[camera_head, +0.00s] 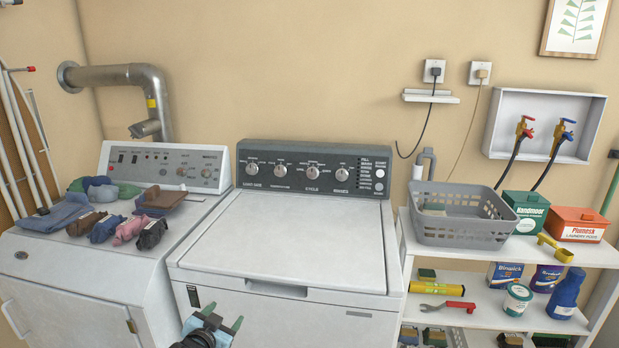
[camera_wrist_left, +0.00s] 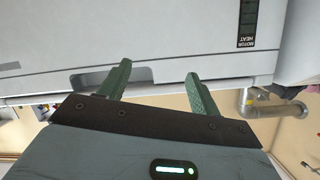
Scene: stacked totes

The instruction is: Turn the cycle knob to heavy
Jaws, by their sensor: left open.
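The cycle knob (camera_head: 313,171) is a round silver knob on the dark control panel (camera_head: 270,170) at the back of the middle washer (camera_head: 290,240). My left gripper (camera_head: 222,322) is low at the washer's front, well away from the panel. In the left wrist view its two green fingers (camera_wrist_left: 158,88) are apart and empty, near the washer's front edge. My right gripper does not show.
A dryer (camera_head: 80,275) with folded clothes (camera_head: 115,227) stands on the left. A shelf (camera_head: 500,257) on the right holds a grey basket (camera_head: 464,212), boxes and bottles. The washer's flat lid is clear, with open air above it up to the panel.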

